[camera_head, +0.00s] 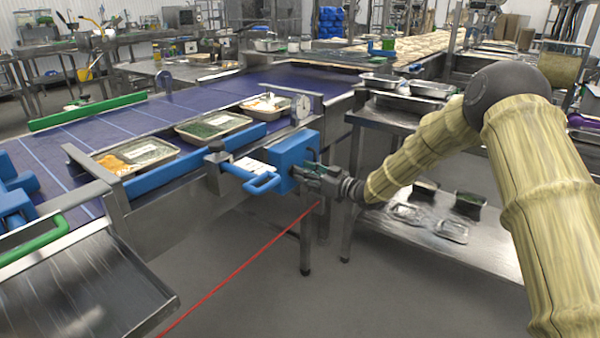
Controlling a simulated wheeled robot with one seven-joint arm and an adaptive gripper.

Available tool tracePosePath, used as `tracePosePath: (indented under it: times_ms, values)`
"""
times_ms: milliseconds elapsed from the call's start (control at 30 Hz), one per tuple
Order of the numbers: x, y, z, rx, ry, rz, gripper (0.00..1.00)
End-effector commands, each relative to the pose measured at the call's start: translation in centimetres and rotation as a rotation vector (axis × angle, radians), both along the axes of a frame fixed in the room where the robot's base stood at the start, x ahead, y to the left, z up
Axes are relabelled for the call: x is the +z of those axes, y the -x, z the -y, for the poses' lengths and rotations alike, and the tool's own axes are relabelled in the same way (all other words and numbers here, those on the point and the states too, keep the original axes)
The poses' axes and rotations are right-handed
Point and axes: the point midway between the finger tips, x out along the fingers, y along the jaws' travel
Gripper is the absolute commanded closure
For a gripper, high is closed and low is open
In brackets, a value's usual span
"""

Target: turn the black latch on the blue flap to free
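A blue block-like part (289,153) sits on the near side of the conveyor, with a blue loop handle (264,184) low on its left. A long blue strip (195,164) runs along the belt edge behind them. I cannot tell which of these blue parts is the flap. My gripper (303,173) is at the lower right of the blue block, pointing left, at or very near its face. Its fingers are small and dark here, so their opening and any contact are unclear. The black latch is not clearly distinguishable; the gripper may cover it.
Filled trays (215,135) sit on the blue conveyor (90,145). A round dial (301,108) stands behind the block. A steel table (390,118) with trays is at right, beneath my arm. A red line (240,266) crosses the open grey floor in front.

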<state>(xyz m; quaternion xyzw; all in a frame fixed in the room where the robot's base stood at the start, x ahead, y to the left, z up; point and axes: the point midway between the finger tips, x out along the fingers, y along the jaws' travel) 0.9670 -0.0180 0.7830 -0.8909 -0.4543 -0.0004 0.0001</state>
Motion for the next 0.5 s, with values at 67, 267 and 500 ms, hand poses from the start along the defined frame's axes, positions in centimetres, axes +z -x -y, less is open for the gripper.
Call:
tracePosePath:
  times_ms: [67,267,500]
  values:
    - [-0.1,-0.6,-0.8,0.0,0.001,-0.001,0.64]
    - [-0.1,-1.4,-1.9,0.0,0.0,0.0,0.64]
    - [0.0,-1.5,-2.1,-0.001,0.001,-0.001,0.64]
